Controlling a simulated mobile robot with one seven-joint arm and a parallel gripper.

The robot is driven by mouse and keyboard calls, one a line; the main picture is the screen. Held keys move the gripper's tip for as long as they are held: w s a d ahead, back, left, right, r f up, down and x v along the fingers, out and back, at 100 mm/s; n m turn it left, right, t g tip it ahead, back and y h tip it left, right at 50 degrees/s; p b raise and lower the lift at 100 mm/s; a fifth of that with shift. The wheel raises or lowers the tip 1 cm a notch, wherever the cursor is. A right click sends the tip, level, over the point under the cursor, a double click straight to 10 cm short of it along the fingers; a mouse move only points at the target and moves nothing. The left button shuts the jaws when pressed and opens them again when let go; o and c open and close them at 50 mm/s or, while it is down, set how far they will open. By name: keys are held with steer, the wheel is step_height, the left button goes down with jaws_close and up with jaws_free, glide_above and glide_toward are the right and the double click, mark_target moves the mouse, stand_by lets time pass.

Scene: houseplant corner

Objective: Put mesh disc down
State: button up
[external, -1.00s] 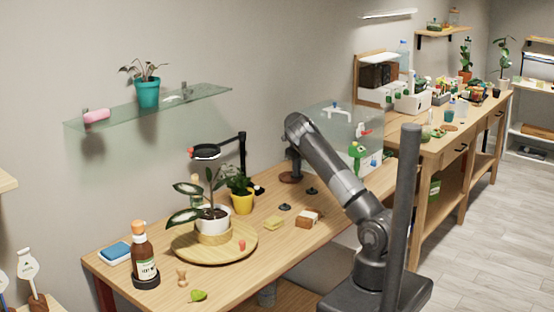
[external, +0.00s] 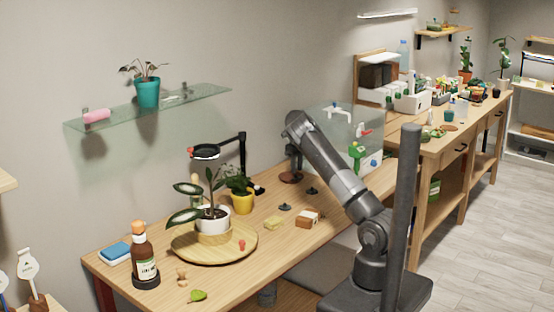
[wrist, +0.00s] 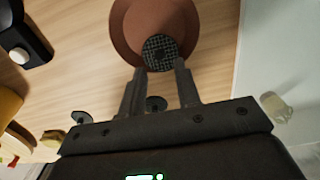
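The mesh disc (wrist: 160,48) is a small dark round piece with a fine grid, seen in the wrist view just beyond my fingertips. It shows against a reddish-brown round dish or pot (wrist: 125,30), which also appears on the bench in the external view (external: 291,178). My gripper (wrist: 160,66) points down over the brown piece, its two fingers apart. The disc's near edge lies close to the tips, with no clear finger contact visible. In the external view the disc is too small to make out.
Small black pieces (external: 285,207) and a brown-and-white block (external: 307,217) lie nearby on the bench. A yellow pot (external: 243,204) and a lamp (external: 243,155) stand to the left. A clear case (external: 345,125) stands close on the right.

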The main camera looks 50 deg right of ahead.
step_height(320, 180, up, 10)
steer(key=s+a+r+n+t+y, duration=0.1)
steer(key=s+a+r+n+t, duration=0.1)
steer(key=s+a+r+n, duration=0.65)
steer(key=s+a+r+n+t, duration=0.1)
steer(key=s+a+r+n, duration=0.1)
steer(key=s+a+n, duration=0.8)
steer(key=s+a+r+n+t, duration=0.1)
steer(key=s+a+r+n, duration=0.2)
steer(key=s+a+n, duration=0.65)
steer(key=s+a+f+n+t+h, duration=0.1)
steer(key=s+a+f+n, duration=0.4)
steer(key=s+a+n, duration=0.3)
steer(key=shift+s+a+f+t, duration=0.15)
steer(key=shift+s+a+t, duration=0.15)
steer(key=shift+a, duration=0.2)
steer(key=shift+o, duration=0.2)
